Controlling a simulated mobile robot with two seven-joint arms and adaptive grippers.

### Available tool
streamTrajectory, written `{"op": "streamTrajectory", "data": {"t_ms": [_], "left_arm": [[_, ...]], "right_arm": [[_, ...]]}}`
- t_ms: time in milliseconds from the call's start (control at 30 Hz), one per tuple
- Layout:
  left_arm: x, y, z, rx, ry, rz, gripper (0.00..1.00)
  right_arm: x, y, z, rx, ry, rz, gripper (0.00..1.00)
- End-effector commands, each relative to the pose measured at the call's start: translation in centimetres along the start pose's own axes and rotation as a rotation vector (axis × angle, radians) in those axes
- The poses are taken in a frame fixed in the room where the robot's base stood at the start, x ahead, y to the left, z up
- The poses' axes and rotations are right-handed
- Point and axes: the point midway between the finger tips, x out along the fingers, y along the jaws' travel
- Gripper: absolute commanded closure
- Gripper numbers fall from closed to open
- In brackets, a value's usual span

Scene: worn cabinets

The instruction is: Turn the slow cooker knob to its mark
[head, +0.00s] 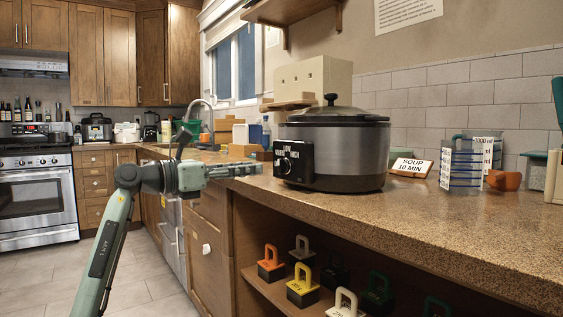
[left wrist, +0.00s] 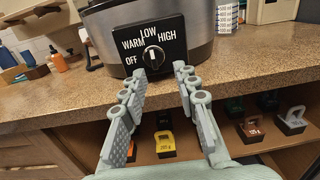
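The slow cooker (head: 335,150) stands on the counter, dark with a grey band and a lid. Its black control panel (head: 294,160) faces my left gripper; in the left wrist view the panel (left wrist: 170,40) reads OFF, WARM, LOW, HIGH. The round knob (left wrist: 153,58) has a white pointer that points roughly upward, near LOW; I cannot tell its exact angle. In the head view the knob (head: 285,166) is small. My left gripper (head: 254,169) is just left of the panel, apart from it. In the left wrist view its fingers (left wrist: 160,72) are spread and empty, with the knob beyond the gap.
A card (head: 408,167) reading "SOUP 10 MIN" and measuring cups (head: 461,163) stand right of the cooker. Below the counter edge, an open shelf (head: 262,286) holds several handled weights. Boxes and bottles stand behind at left. The counter front right of the cooker is clear.

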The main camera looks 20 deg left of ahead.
Motion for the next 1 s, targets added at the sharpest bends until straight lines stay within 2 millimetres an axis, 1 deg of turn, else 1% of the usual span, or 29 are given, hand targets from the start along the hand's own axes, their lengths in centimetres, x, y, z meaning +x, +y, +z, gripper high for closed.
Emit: {"op": "streamTrajectory", "data": {"t_ms": [67,167,500,600,733,967,1000], "left_arm": [[-0.2,0.8,0.5,0.015,0.008,0.021,0.7],[0.4,1.1,0.6,0.019,0.011,0.028,0.7],[5.7,1.1,0.5,0.016,0.008,0.024,0.7],[6.7,1.1,0.5,0.018,0.008,0.025,0.7],[7.4,1.2,0.4,0.019,0.01,0.026,0.7],[7.5,1.2,0.4,0.019,0.01,0.026,0.7],[7.5,1.2,0.4,0.019,0.01,0.026,0.72]], "right_arm": [[0.0,0.0,0.2,0.0,-0.01,0.0,0.46],[0.0,0.1,0.3,-0.001,-0.018,0.001,0.46],[-0.1,0.4,1.1,-0.008,-0.059,0.007,0.46],[-0.1,0.4,1.3,-0.008,-0.067,0.008,0.46],[-0.1,0.5,1.5,-0.01,-0.076,0.009,0.46],[-0.1,0.6,1.5,-0.012,-0.076,0.011,0.46],[-0.1,0.6,1.5,-0.012,-0.076,0.011,0.46]]}}
